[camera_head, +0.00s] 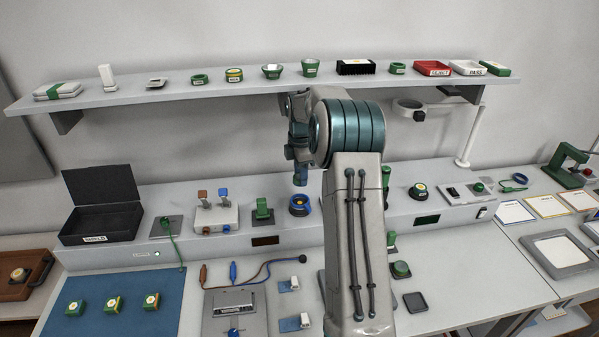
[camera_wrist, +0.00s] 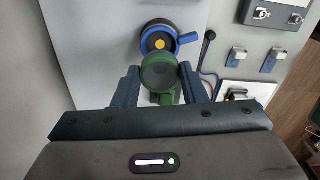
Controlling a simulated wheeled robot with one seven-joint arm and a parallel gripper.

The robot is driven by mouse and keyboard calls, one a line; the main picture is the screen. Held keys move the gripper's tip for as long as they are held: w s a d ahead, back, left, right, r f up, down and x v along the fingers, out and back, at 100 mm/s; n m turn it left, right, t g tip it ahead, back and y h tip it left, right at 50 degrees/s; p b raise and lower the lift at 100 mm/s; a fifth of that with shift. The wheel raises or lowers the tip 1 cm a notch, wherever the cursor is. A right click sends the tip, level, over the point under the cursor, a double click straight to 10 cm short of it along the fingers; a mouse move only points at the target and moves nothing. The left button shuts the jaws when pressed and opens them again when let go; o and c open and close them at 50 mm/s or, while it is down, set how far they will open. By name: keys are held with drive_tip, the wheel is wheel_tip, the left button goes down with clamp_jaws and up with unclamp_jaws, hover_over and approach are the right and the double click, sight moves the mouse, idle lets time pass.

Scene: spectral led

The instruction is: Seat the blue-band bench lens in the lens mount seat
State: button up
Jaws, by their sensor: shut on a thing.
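My gripper (camera_wrist: 159,76) is shut on a green-rimmed round piece (camera_wrist: 158,74) with a dark grey face and a green tab towards the wrist. I see no blue band on it. In the head view my gripper (camera_head: 300,178) points down above the raised bench ledge, and what it holds is hard to make out. Just under it stands a blue ring (camera_head: 299,206). In the wrist view this blue ring (camera_wrist: 174,50) has a blue side handle and a yellow centre, partly covered by the green piece. Whether it is the lens or the seat I cannot tell.
A green clamp-like fixture (camera_head: 262,208) and a switch box (camera_head: 214,216) stand left of the blue ring. A second blue ring (camera_head: 520,178) lies at the right. My arm hides the ledge's middle. A shelf (camera_head: 130,96) with several small parts runs above.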

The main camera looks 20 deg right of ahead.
drive_tip(key=shift+f+b, duration=1.7)
drive_tip(key=shift+f, duration=1.1)
drive_tip(key=shift+f, duration=0.2)
drive_tip(key=shift+f, duration=0.45)
drive_tip(key=shift+f, duration=0.1)
drive_tip(key=shift+r+p, duration=0.35)
drive_tip(key=shift+r, duration=0.25)
idle(0.8)
drive_tip(key=shift+f, duration=0.15)
idle(0.4)
